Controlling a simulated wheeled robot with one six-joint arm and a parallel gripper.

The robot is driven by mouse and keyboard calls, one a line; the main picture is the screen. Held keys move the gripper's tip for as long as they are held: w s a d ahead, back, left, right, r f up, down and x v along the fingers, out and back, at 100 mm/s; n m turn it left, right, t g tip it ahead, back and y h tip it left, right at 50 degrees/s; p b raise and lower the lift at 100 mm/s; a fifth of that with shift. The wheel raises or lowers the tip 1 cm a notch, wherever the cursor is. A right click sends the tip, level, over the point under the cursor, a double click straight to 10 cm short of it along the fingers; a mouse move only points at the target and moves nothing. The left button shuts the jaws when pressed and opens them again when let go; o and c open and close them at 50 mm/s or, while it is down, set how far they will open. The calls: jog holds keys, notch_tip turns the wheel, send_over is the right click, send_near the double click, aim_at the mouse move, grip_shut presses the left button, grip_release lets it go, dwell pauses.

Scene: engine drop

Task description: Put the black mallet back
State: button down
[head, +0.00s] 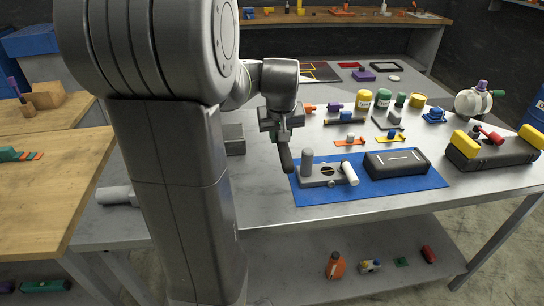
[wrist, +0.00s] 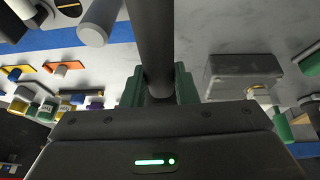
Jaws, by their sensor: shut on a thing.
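My gripper (head: 282,134) is shut on the black mallet (head: 286,158), which hangs down from it at a slight tilt, left of the blue mat's edge in the head view. In the wrist view the mallet (wrist: 152,40) is a dark rod between the green fingers (wrist: 158,88), running to the top edge of the picture. Its far end is cut off there, and the part inside the jaws is hidden. I cannot tell from these views whether its lower end touches the table.
On the blue mat (head: 375,194) stand a grey block (head: 322,178) with an upright post, a white cylinder (head: 350,173) and a black case (head: 397,162). A grey box (head: 234,139) is behind my arm. Several jars and a yellow-ended toolbox (head: 490,152) crowd the right side.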

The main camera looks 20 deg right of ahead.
jog(key=shift+s+r, duration=0.1)
jog(key=shift+s, duration=0.05)
notch_tip(320, 180, down, 10)
jog(key=shift+r, duration=0.15)
dwell(0.5)
jog(key=shift+f, duration=0.25)
jog(key=c, duration=1.1)
grip_release()
jog(key=shift+r, duration=0.1)
jog(key=shift+c, duration=0.2)
jog(key=w+v, duration=0.1)
jog(key=v, duration=1.2)
jog(key=shift+a+r, duration=0.3)
jog(key=shift+r, duration=0.25)
